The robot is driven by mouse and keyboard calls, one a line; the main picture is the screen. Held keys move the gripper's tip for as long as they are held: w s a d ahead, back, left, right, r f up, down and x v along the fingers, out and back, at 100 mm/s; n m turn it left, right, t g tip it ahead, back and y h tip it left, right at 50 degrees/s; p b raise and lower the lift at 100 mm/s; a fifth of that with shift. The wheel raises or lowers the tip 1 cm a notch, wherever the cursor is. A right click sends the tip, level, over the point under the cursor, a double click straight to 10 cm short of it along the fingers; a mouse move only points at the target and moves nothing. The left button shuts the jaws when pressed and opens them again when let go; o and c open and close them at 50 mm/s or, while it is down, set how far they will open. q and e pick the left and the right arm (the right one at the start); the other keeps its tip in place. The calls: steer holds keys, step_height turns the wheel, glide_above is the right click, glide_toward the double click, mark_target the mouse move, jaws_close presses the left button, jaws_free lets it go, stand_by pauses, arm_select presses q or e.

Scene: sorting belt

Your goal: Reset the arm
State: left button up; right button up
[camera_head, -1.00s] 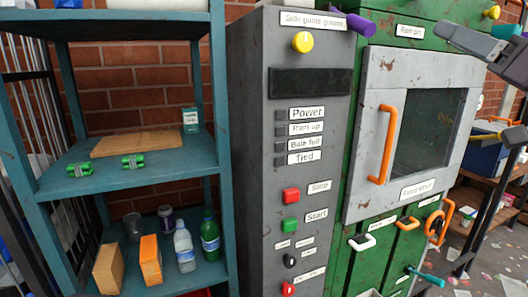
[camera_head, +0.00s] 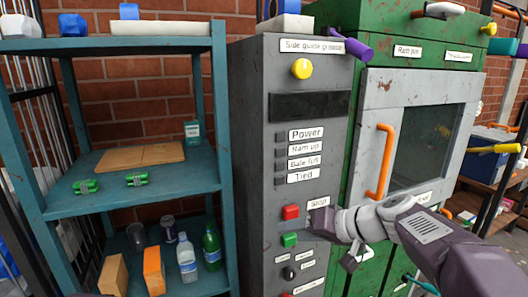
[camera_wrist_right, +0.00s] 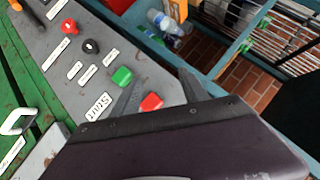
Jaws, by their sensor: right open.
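My right gripper (camera_head: 322,220) is in front of the grey control panel (camera_head: 262,150), with its arm coming in from the lower right. It is open and empty, and its tips are just right of the red Stop button (camera_head: 291,212) and green Start button (camera_head: 289,239). In the right wrist view, the gripper's fingers (camera_wrist_right: 162,90) show on either side of the red button (camera_wrist_right: 151,102), with the green button (camera_wrist_right: 122,76) beside the left finger. I cannot tell whether a finger touches the panel. My left gripper is not in view.
A green machine with a grey door and orange handle (camera_head: 384,160) stands right of the panel. A blue shelf (camera_head: 100,200) at left holds bottles, boxes and a wooden board (camera_head: 140,157). A purple lever (camera_head: 352,44) sticks out at the panel's top.

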steer(key=s+f+g+h, duration=0.35)
steer(key=s+f, duration=0.55)
steer(key=f, duration=0.5)
steer(key=s+d+f+g+h, duration=0.2)
steer(key=s+d+f+h, duration=0.3)
steer(key=s+d+f, duration=0.5)
steer(key=shift+s+f+m+g+p, duration=0.3)
steer(key=shift+s+f+g+p, duration=0.1)
steer(key=shift+f, duration=0.1)
